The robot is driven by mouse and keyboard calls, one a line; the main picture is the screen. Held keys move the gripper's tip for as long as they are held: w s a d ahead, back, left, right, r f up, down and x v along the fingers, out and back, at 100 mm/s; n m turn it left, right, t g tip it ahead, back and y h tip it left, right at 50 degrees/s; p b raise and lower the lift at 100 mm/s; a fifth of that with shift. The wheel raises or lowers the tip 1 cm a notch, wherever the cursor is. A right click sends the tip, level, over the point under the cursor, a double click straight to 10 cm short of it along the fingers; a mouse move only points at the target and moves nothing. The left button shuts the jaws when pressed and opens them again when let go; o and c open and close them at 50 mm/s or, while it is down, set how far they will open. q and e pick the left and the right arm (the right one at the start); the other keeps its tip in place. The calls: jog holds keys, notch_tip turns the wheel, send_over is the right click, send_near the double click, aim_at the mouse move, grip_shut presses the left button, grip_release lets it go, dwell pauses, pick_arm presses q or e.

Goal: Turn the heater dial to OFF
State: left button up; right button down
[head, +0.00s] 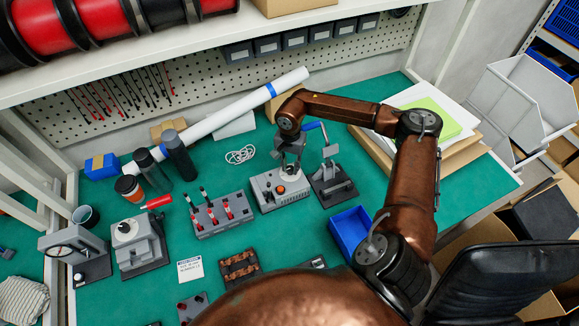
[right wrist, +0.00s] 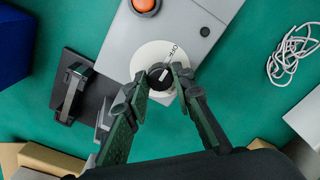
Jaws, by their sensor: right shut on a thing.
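The heater is a grey box (head: 269,197) on the green bench in the head view, with an orange button (head: 281,189) on its top. In the right wrist view the orange button (right wrist: 145,6) is at the top, and a round white dial plate (right wrist: 150,58) marked OFF lies below it. A black dial knob (right wrist: 160,77) with a white mark sits on the plate. My right gripper (right wrist: 161,82) is shut on the knob from both sides; it also shows in the head view (head: 291,168). The left gripper is not in view.
A grey lever press (head: 332,183) stands close to the right of the heater. A box with red switches (head: 220,214) stands to the left. A blue bin (head: 350,231) is in front. A white cable (head: 240,155) lies behind.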

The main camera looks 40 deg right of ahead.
aim_at(290, 168)
jog(key=c, duration=1.7)
grip_release()
jog(key=shift+o, duration=0.2)
notch_tip(290, 168, up, 12)
